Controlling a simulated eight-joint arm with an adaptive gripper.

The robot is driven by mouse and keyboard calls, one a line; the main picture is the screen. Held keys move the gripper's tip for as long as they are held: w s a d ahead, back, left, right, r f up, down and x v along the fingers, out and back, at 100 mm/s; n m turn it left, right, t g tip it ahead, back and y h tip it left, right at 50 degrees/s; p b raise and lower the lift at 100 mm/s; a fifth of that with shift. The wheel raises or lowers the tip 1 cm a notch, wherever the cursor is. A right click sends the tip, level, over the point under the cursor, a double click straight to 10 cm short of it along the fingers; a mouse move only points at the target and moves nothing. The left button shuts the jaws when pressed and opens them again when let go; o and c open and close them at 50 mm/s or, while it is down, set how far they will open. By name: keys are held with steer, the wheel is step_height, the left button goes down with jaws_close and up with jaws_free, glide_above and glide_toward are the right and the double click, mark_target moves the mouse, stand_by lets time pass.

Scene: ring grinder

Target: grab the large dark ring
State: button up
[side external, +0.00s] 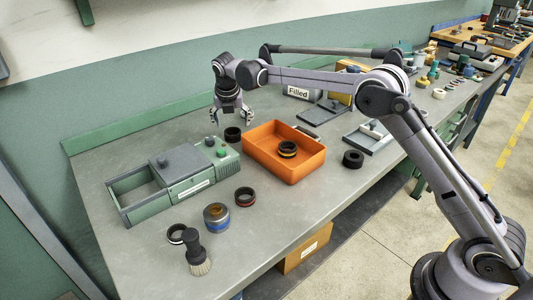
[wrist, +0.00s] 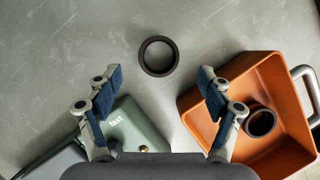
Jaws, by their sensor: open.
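A plain dark ring (side external: 232,137) lies flat on the grey bench, left of the orange tray. In the wrist view, the dark ring (wrist: 158,74) lies slightly ahead of the space between my fingertips, with bare bench showing through its hole. My gripper (side external: 229,116) hangs above this ring, pointing down. In the wrist view, my gripper (wrist: 161,78) has its two blue-padded fingers spread wide with nothing between them. Another plain dark ring (side external: 353,159) lies right of the tray; I cannot tell which of the two is larger.
A green grinder machine (side external: 189,170) stands left. A red-banded ring (side external: 245,197), a blue-and-yellow piece (side external: 216,218), a pale-edged ring (side external: 176,234) and a brush (side external: 196,252) stand in front.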

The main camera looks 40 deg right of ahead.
mark_target(232, 130)
steer(key=shift+x, duration=2.6)
steer(key=shift+s+a, duration=0.15)
steer(key=c, duration=1.4)
